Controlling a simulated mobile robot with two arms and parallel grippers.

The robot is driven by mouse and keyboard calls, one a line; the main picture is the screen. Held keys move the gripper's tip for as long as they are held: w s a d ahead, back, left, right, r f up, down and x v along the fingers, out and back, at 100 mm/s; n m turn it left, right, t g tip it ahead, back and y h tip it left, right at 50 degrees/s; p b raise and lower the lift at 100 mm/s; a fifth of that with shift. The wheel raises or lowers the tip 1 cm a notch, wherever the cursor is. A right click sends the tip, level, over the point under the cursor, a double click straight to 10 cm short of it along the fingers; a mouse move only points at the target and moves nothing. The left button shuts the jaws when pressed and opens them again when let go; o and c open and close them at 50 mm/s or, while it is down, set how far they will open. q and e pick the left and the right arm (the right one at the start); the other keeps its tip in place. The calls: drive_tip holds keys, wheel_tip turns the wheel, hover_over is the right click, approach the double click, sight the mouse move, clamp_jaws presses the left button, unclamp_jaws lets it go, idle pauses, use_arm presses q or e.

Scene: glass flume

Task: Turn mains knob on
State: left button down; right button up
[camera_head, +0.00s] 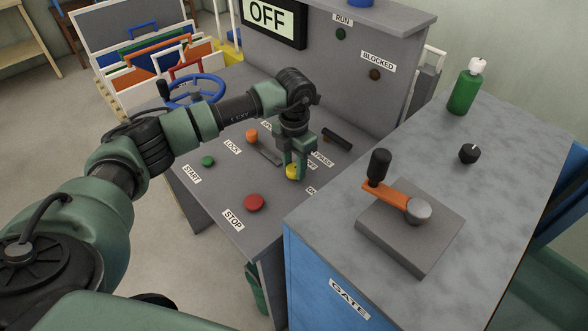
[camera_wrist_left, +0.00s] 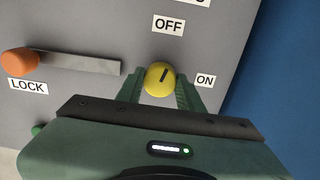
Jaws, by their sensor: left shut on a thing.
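The yellow mains knob (camera_head: 293,171) is on the grey sloping control panel, partly hidden by my left gripper (camera_head: 296,170). In the left wrist view the knob (camera_wrist_left: 159,78) is round with a dark pointer line, between an OFF label (camera_wrist_left: 168,24) above and an ON label (camera_wrist_left: 205,80) to its right. The line is tilted slightly right of upright, nearer OFF than ON. My left gripper (camera_wrist_left: 160,88) is shut on the knob, one finger on each side. The display (camera_head: 268,14) reads OFF. My right gripper is not in view.
An orange LOCK lever (camera_wrist_left: 20,62) sits left of the knob. A red STOP button (camera_head: 254,203), a green START button (camera_head: 208,161) and a blue wheel (camera_head: 196,91) are nearby. A blue cabinet with an orange crank (camera_head: 388,194) stands right, with a green bottle (camera_head: 465,90) on top.

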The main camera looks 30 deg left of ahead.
use_arm(q)
drive_tip(key=m+b, duration=0.2)
drive_tip(key=m, duration=0.1)
drive_tip(key=shift+f+m+b, duration=0.15)
drive_tip(key=shift+m+b, duration=0.25)
drive_tip(key=m+b, duration=0.2)
drive_tip(key=m, duration=0.1)
drive_tip(key=shift+m, duration=0.3)
drive_tip(key=m+b, duration=0.3)
drive_tip(key=m, duration=0.1)
drive_tip(key=shift+r+m+b, duration=0.25)
drive_tip(key=shift+m+b, duration=0.4)
drive_tip(key=shift+m, duration=1.05)
drive_tip(key=c, duration=0.9)
unclamp_jaws()
